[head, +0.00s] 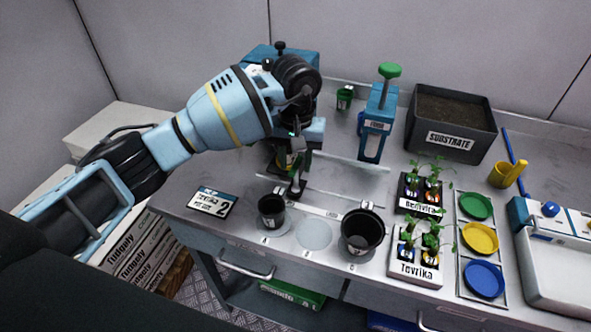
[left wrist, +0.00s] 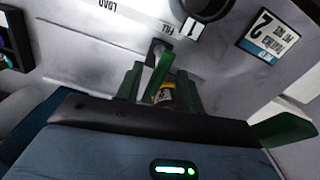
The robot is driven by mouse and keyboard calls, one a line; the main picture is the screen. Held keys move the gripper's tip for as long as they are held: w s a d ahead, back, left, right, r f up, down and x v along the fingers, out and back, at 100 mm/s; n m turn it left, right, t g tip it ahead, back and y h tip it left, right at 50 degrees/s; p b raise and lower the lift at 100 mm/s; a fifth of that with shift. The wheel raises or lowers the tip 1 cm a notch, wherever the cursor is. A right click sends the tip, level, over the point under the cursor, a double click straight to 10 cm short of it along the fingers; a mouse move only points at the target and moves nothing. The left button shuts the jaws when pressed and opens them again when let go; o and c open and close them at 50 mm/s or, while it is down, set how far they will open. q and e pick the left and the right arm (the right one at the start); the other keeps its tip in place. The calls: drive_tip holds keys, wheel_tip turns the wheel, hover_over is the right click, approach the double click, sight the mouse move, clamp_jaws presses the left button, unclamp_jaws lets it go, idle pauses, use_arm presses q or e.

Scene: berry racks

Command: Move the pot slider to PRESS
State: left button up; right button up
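My left gripper (head: 298,168) reaches down over the slider area, behind the row of pots. The pot slider's small post (head: 297,187) shows just below its fingers. In the left wrist view, the green fingers (left wrist: 152,85) are close around or beside a grey post (left wrist: 158,53); I cannot tell whether they grip it. A white strip (left wrist: 125,12) near the post reads LOAD and FILL; PRESS is not readable there. A yellow label (left wrist: 163,95) shows between the green parts. My right gripper is not in view.
A small black pot (head: 271,208) and a larger black pot (head: 362,231) stand at the front. Right are two plant trays (head: 428,271), coloured saucers (head: 480,238) and a substrate bin (head: 449,138). A blue press-like stand (head: 376,120) is behind. A card (head: 212,202) lies left.

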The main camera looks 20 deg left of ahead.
use_arm(q)
drive_tip(key=shift+f, duration=1.8)
clamp_jaws()
